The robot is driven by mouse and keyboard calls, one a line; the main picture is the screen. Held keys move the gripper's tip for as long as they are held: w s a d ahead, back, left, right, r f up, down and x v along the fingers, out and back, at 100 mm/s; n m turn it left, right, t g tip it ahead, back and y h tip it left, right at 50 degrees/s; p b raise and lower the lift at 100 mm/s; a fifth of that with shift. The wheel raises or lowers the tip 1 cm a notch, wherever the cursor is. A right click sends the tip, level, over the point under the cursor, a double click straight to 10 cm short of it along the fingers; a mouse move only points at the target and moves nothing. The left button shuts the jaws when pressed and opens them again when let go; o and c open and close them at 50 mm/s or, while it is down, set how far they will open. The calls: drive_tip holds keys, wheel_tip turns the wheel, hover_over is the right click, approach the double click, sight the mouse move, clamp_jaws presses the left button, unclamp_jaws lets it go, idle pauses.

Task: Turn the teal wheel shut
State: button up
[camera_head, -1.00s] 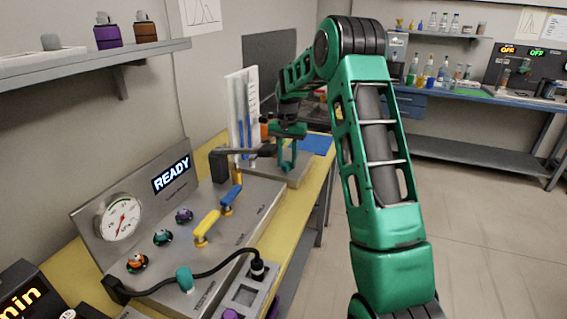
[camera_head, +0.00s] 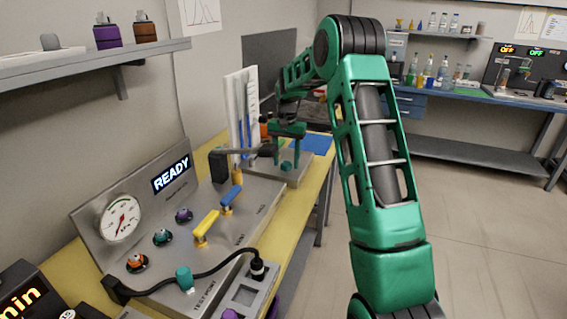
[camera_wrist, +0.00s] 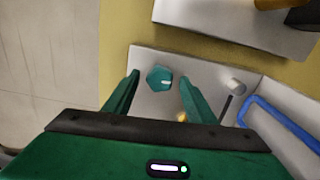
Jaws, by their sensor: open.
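The teal wheel (camera_wrist: 160,79) is a small faceted knob with a white mark, on a light grey plate (camera_wrist: 145,105) in the wrist view. It also shows in the head view as a small teal knob (camera_head: 287,166) on the block at the bench's far end. My gripper (camera_wrist: 160,76) is open, with one finger on each side of the wheel in the wrist view. A gap shows between each finger and the wheel there. In the head view my gripper (camera_head: 289,153) points down above the block. I cannot tell how far the fingertips are above the wheel.
Upright tubes on a white panel (camera_head: 236,100) stand close to the left of my gripper. The near console has yellow and blue handles, a gauge (camera_head: 121,219) and another teal knob (camera_head: 184,278). A black cable (camera_head: 215,268) crosses its front. Floor is clear at right.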

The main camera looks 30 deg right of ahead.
sight(286, 163)
wheel_tip(286, 163, up, 10)
drive_tip(key=shift+r, duration=0.2)
idle(0.6)
